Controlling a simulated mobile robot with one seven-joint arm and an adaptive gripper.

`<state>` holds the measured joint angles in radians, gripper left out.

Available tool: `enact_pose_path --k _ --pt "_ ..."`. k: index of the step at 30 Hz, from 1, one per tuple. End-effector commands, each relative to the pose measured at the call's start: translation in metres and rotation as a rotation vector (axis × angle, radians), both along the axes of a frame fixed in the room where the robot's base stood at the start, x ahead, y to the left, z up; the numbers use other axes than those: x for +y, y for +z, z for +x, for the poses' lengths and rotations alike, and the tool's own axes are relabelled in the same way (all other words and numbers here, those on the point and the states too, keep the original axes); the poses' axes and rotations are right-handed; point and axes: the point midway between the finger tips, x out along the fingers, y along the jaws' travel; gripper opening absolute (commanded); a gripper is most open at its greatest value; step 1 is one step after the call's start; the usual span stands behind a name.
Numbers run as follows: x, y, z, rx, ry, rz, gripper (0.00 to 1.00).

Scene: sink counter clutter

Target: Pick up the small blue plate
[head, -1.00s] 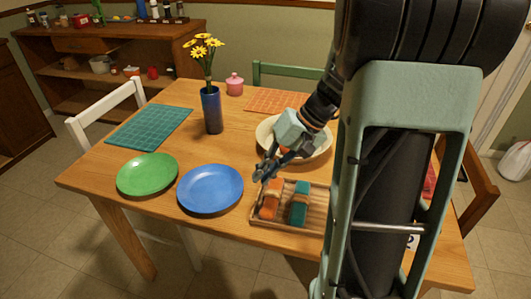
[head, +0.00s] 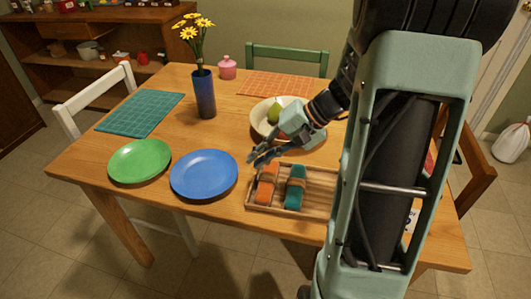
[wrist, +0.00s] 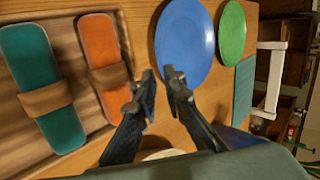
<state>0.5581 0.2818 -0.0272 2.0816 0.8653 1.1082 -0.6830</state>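The small blue plate (head: 204,174) lies flat on the wooden table near its front edge, between a green plate (head: 140,160) and a wooden tray (head: 318,207). It is empty. In the wrist view the blue plate (wrist: 184,42) lies beyond the fingertips, at upper middle. My gripper (head: 257,158) is just right of the blue plate, above the table by the tray's back left corner. In the wrist view my gripper (wrist: 163,86) has its fingers apart with nothing between them. The fingers do not appear to touch the plate.
The tray holds an orange napkin roll (head: 267,183) and a teal one (head: 296,187). A cream bowl (head: 258,115) with a green pear (head: 275,111) stands behind my gripper. A blue vase (head: 204,94) with yellow flowers stands behind the plates. A teal placemat (head: 140,114) lies back left.

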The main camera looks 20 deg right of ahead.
Motion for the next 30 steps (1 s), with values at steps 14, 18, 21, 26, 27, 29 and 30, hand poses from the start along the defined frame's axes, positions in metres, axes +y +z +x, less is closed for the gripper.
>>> enact_pose_path --k 14,18,21,26,27,29,30 --pt "0.047 -0.056 0.021 0.002 0.001 0.0 0.1" --pt "0.05 -0.059 0.023 0.0 0.001 -0.001 0.1" --pt "0.05 -0.06 0.023 0.0 0.001 -0.001 0.1" --pt "0.05 -0.06 0.023 0.0 0.001 -0.001 0.1" --pt "0.05 -0.06 0.023 0.0 0.001 -0.001 0.07" --pt "0.05 -0.06 0.023 0.0 0.001 -0.001 0.01" --pt "0.05 -0.06 0.023 0.0 0.001 -0.001 0.0"
